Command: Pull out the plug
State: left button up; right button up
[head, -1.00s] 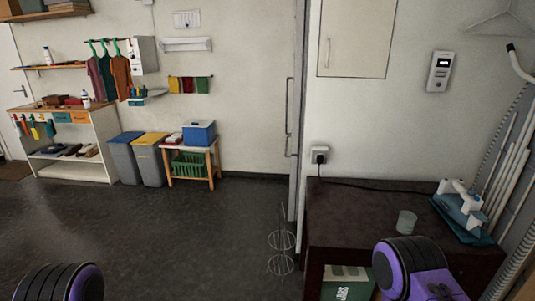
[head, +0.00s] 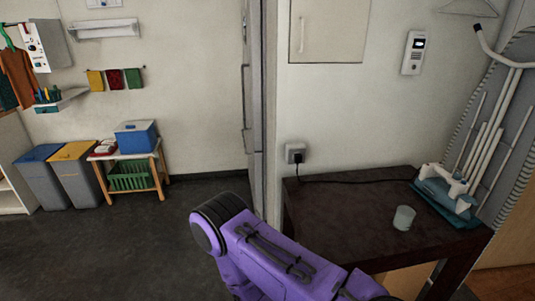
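A black plug (head: 298,157) sits in a white wall socket (head: 294,150), just above the back left corner of a dark table (head: 350,222). A black cord (head: 345,182) runs from the plug along the back of the tabletop to a white and teal appliance (head: 450,192), which looks like an iron on its base, at the right. A purple arm of mine is raised in front of the table's left side, below the socket. Neither gripper's fingers show in the head view.
A clear cup (head: 404,217) stands on the table in front of the appliance. A doorway edge (head: 258,120) is left of the socket. Two bins (head: 75,172) and a small wooden stand (head: 150,157) with a blue box are at the left. The floor between is clear.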

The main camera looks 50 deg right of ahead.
aim_at(298, 157)
jog(key=z, duration=0.25)
jog(key=i, duration=0.85)
jog(key=z, duration=1.2)
jog(key=i, duration=0.5)
jog(key=z, duration=0.6)
